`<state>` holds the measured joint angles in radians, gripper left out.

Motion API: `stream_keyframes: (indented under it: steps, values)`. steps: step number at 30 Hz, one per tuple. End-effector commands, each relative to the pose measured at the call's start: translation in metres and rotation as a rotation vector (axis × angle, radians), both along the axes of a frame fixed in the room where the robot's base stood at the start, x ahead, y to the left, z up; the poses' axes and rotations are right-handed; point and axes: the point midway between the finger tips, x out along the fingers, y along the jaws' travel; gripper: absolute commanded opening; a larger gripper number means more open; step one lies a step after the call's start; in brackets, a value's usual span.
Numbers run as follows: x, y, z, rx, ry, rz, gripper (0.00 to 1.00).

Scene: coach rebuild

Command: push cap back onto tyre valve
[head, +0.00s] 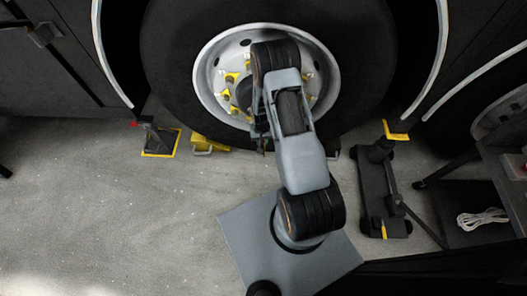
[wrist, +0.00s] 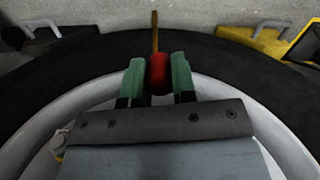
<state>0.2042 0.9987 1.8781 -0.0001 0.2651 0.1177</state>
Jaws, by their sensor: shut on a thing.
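The black tyre (wrist: 80,65) and the pale wheel rim (wrist: 85,100) lie behind the fingers. In the head view the tyre (head: 165,60) and rim (head: 205,75) stand upright, and my arm covers part of the wheel. The cap and stem are not clear there.
A yellow chock (head: 209,145) sits at the tyre's foot, with a dark stand on a yellow-edged base (head: 160,142) to its left. A dark jack (head: 375,190) lies right of my arm. A coiled cable (head: 483,219) rests far right. The floor at left is clear.

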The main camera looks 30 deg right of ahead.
Motion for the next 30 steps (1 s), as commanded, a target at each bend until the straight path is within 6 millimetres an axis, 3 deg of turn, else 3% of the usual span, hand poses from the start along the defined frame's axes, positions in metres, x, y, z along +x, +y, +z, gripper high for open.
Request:
stream_keyframes:
  steps: [1, 4, 17, 30]
  values:
    - [0.002, -0.004, -0.019, -0.001, -0.002, -0.012, 0.00]
    - [0.005, -0.009, -0.030, -0.001, -0.003, -0.032, 0.00]
    - [0.007, -0.014, -0.046, 0.000, 0.000, -0.052, 0.00]
    - [0.007, -0.014, -0.079, 0.000, -0.001, -0.052, 0.00]
